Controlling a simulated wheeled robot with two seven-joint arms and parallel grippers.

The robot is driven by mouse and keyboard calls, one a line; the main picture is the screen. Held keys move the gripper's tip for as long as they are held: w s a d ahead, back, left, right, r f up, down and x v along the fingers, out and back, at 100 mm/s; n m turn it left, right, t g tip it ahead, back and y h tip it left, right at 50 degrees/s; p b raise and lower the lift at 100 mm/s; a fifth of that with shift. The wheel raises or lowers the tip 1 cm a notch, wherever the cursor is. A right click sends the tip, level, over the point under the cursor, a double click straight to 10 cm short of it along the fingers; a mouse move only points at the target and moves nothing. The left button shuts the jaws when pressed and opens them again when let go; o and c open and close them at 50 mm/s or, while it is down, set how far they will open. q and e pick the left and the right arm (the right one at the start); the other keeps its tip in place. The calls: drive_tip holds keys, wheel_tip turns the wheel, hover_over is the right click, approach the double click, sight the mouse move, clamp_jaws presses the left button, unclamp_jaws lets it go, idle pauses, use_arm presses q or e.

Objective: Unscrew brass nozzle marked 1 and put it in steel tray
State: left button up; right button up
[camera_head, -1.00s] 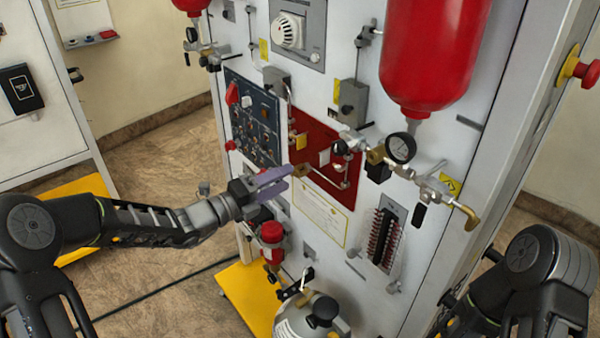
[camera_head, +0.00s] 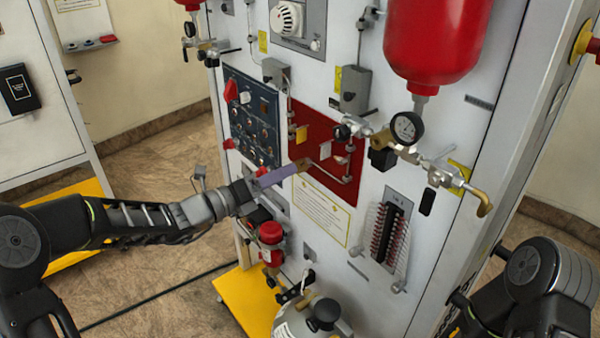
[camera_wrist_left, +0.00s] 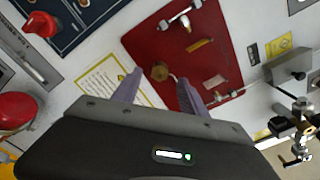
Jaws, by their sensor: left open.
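A brass nozzle (camera_head: 304,164) sits on the red panel (camera_head: 332,183) at the end of a thin pipe. Any number on it is too small to read. In the left wrist view the nozzle (camera_wrist_left: 159,72) shows between the two purple fingertips, with gaps to both sides. My left gripper (camera_head: 288,172) is open, its tips close to the nozzle; in the head view the fingers overlap into one strip. My right arm is at the lower right, but its gripper does not show. I see no steel tray in these views.
A pressure gauge (camera_head: 407,127) and brass-ended valve pipe (camera_head: 462,184) stick out right of the red panel. A red cylinder (camera_head: 438,40) hangs above them. A dark switch panel (camera_head: 251,118) is at left. A red-topped regulator (camera_head: 271,240) is below my left gripper.

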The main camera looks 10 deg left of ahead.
use_arm(q)
drive_tip(key=shift+m+b, duration=0.35)
drive_tip(key=shift+m, duration=0.45)
use_arm(e)
drive_tip(key=shift+f, duration=0.8)
use_arm(q)
drive_tip(key=shift+m+b, duration=0.5)
drive_tip(key=shift+b, duration=0.15)
use_arm(e)
drive_tip(key=shift+f, duration=0.65)
drive_tip(key=shift+r, duration=0.15)
